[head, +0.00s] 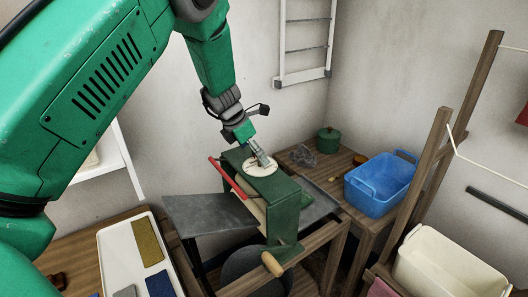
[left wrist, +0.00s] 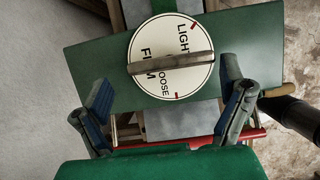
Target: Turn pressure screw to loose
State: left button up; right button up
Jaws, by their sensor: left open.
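The pressure screw is a round white dial (head: 252,171) on top of the green wringer frame (head: 285,206). In the left wrist view the dial (left wrist: 165,36) reads LIGHT, FIRM and LOOSE, with red marks near its rim. A grey metal bar handle (left wrist: 170,63) lies across it, nearly level in that view, partly covering the lettering. My left gripper (head: 262,158) is over the dial from above. In the left wrist view its two fingers (left wrist: 167,82) are wide apart, either side of the dial, with nothing between them gripped. Contact with the bar cannot be told. My right gripper is not visible.
A red bar (head: 226,176) runs along the wringer's side, and a wooden crank handle (head: 272,264) sticks out at the front. A blue tub (head: 381,184), a green pot (head: 328,140) and a cream tub (head: 450,268) stand right. A white tray (head: 118,240) with cloths lies left.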

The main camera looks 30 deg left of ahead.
pick_arm(q)
jog(key=a, duration=0.3)
jog(key=shift+f, duration=0.4)
jog(key=d, duration=0.2)
jog(key=shift+d+r, duration=0.35)
jog(key=shift+d, duration=0.05)
jog(key=shift+c, duration=0.2)
jog(key=d, duration=0.1)
jog(key=w+d, duration=0.2)
jog(key=d, duration=0.1)
jog(key=shift+d+f, duration=0.1)
jog(key=shift+f, duration=0.05)
jog(key=c, duration=1.6)
jog(key=shift+s, duration=0.2)
grip_shut()
jog(key=a, duration=0.1)
jog(key=s+a, duration=0.1)
jog(key=a, duration=0.1)
jog(key=shift+a+f, duration=0.1)
jog(key=shift+a, duration=0.05)
jog(key=shift+s+a, duration=0.15)
jog(key=shift+s, duration=0.1)
jog(key=shift+d+r, duration=0.3)
jog(key=shift+d, duration=0.15)
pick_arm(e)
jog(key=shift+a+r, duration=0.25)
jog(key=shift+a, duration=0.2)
